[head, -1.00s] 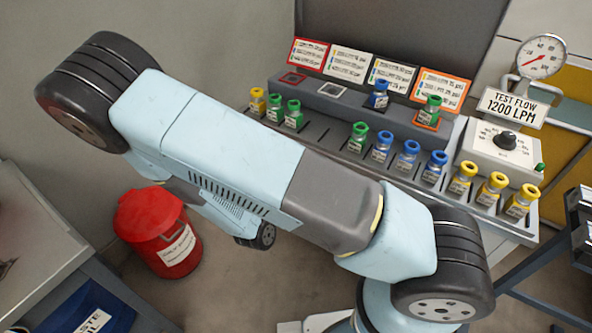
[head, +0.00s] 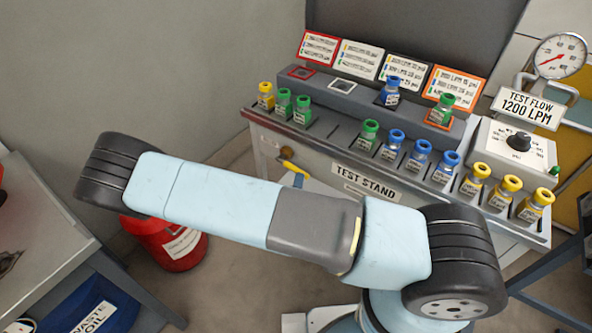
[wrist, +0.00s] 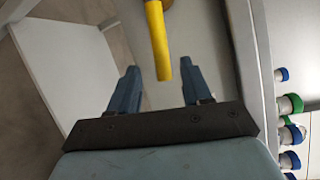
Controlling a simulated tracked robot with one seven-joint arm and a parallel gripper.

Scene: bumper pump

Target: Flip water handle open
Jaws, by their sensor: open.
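The yellow water handle (head: 294,167) sticks out from a brass fitting (head: 286,152) on the front of the test stand. In the wrist view the handle (wrist: 157,40) comes down from the top, and its free end lies between the two blue fingers of my gripper (wrist: 161,71). The fingers are open with a gap on each side of the handle, and neither appears to touch it. In the head view my arm hides most of my gripper. A small blue part, apparently a finger, shows just beside the handle.
The test stand (head: 320,140) carries several small bottles with blue, green and yellow tops, a gauge (head: 560,56) and a dial box (head: 512,148). A red bin (head: 180,246) stands on the floor at left. A grey bench (head: 45,225) is at the left edge.

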